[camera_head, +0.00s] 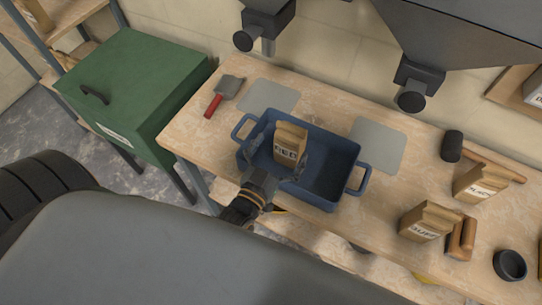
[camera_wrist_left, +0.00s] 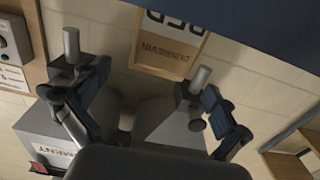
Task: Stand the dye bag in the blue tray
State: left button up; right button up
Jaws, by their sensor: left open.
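The dye bag (camera_head: 291,136), brown paper with a pale label that seems to read RED, stands upright in the left part of the blue tray (camera_head: 345,152). My left gripper (camera_head: 273,161) is at the tray's near side, in front of the bag. Its fingers are spread wide to either side, and it looks empty. In the left wrist view, the bag (camera_wrist_left: 170,48) shows upside down beyond the open fingers (camera_wrist_left: 145,110), apart from them. The blue tray (camera_wrist_left: 262,25) fills the top right there. The bag's base is hidden in the head view. My right gripper is not in view.
Two other labelled bags (camera_head: 427,221) (camera_head: 481,182) stand at the right of the bench, near a mallet (camera_head: 452,146) and a black cup (camera_head: 509,265). A red-handled trowel (camera_head: 216,101) lies left. Grey mats (camera_head: 378,144) flank the tray. Hoppers (camera_head: 455,30) overhang behind.

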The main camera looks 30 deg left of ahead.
pick_arm(q)
jog(key=s+b, duration=0.1)
jog(key=s, duration=0.5)
jog(key=shift+s, duration=0.4)
jog(key=shift+a, duration=0.1)
dwell(0.6)
dwell(1.0)
